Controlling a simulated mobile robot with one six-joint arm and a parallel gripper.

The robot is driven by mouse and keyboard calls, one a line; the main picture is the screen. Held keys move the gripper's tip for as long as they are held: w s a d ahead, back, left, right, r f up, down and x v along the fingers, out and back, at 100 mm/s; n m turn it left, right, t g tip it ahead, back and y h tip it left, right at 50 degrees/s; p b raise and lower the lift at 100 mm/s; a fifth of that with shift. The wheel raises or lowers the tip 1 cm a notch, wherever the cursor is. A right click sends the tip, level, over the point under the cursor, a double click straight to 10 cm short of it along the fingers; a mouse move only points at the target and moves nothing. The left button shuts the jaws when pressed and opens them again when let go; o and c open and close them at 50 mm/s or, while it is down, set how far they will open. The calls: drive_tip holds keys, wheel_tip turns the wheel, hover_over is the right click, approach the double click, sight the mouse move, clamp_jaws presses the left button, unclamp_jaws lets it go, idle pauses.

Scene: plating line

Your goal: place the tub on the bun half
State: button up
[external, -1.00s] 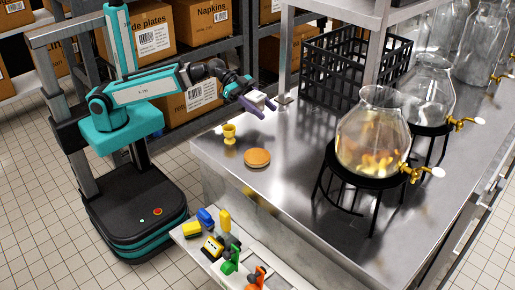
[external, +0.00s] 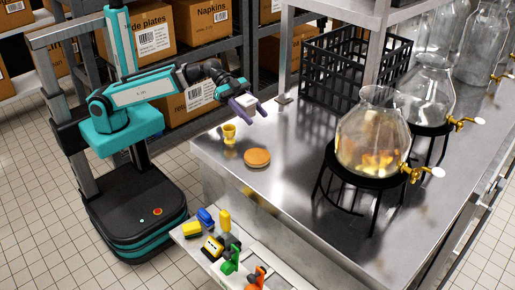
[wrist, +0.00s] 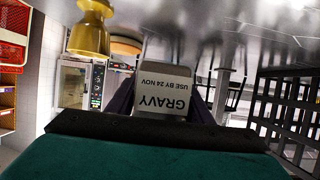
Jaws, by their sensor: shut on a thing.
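The tub (external: 245,101) is small and white, and its label reads GRAVY, upside down in the wrist view (wrist: 160,98). My gripper (external: 253,112) is shut on it, with a purple finger on either side, and holds it above the steel counter. The bun half (external: 257,157) is a round, orange-brown disc lying on the counter, in front of the gripper in the external view. In the wrist view the bun half (wrist: 126,46) shows partly at the top, beyond the tub. The tub is apart from the bun half.
A black crate (external: 335,75) stands behind, and a glass dispenser (external: 372,135) on a black stand is at right.

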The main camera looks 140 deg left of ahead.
drive_tip(key=d+r+m+h+b, duration=0.2)
drive_tip(key=d+m+h, duration=0.2)
drive_tip(key=d, duration=1)
drive_tip(key=shift+s+d+r+g+h, duration=0.15)
drive_tip(key=shift+s+g+h, duration=0.2)
drive_tip(key=shift+h, duration=0.25)
drive_tip(key=shift+w+p, duration=0.15)
drive_tip(key=shift+p, duration=0.15)
drive_tip(key=w+p, duration=0.2)
drive_tip(key=p, duration=0.2)
drive_tip(key=w+a+p, duration=0.1)
drive_tip(key=p, duration=0.4)
drive_tip(key=shift+w, duration=0.4)
drive_tip(key=w+p, duration=0.1)
drive_tip(key=p, duration=0.3)
drive_tip(key=shift+w+a+p, duration=0.15)
drive_tip(key=shift+p, duration=0.25)
drive_tip(key=p, duration=0.2)
hover_over(261, 162)
drive_tip(key=shift+f, duration=0.75)
